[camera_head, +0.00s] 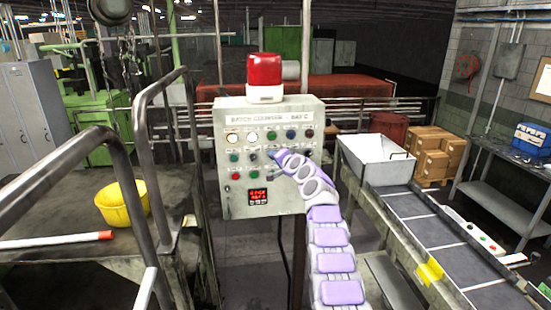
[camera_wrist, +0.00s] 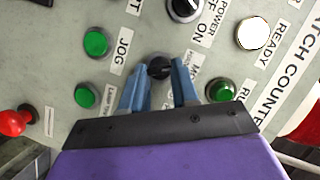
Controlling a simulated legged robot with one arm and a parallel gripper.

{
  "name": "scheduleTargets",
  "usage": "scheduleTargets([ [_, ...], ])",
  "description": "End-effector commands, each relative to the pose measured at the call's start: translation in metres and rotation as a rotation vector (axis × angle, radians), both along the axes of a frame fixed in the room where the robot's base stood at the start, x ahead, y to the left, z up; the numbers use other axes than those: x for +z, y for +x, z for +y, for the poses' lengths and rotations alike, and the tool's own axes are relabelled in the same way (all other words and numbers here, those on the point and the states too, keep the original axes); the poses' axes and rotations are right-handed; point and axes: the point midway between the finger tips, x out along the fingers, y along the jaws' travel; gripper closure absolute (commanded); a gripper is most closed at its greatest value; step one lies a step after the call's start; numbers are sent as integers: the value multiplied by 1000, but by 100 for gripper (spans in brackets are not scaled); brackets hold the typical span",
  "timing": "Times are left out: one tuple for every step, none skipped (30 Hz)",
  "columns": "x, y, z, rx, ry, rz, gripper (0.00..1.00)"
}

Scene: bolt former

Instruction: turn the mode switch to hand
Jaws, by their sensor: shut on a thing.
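The mode switch is a small black round knob (camera_wrist: 159,66) on the grey-green panel, in the upper middle of the wrist view. A label beginning with M beside it is partly hidden by my finger. My gripper (camera_wrist: 161,72) has its two blue fingers on either side of the knob and is shut on it. In the head view my gripper (camera_head: 274,156) reaches the middle of the control box (camera_head: 240,185) and hides the knob. I cannot tell which way the knob points.
Near the knob are a green jog button (camera_wrist: 96,43), a lower green button (camera_wrist: 86,95), a green button at right (camera_wrist: 221,91), a black power switch (camera_wrist: 184,8) and a white ready lamp (camera_wrist: 252,33). A red beacon (camera_head: 264,72) tops the box. Metal railings (camera_head: 150,120) stand left, a conveyor (camera_head: 425,230) right.

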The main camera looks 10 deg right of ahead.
Motion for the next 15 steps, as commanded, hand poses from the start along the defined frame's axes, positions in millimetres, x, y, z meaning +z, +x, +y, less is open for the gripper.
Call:
scheduleTargets([
  [-7,0,1,4,-4,11,100],
  [-7,0,1,3,-5,12,100],
  [-7,0,1,3,-6,12,100],
  [-8,0,1,3,-6,12,100],
  [-8,0,1,3,-6,12,100],
  [-8,0,1,3,-6,12,100],
  [-8,0,1,3,-5,12,100],
  [-8,0,1,3,-5,12,100],
  [-8,0,1,4,-5,14,100],
  [-8,0,1,4,-5,14,100],
  [-8,0,1,3,-5,13,70],
  [-8,0,1,4,-5,14,66],
  [-8,0,1,3,-5,12,63],
  [-8,0,1,3,-5,12,60],
  [-7,0,1,3,-4,11,56],
])
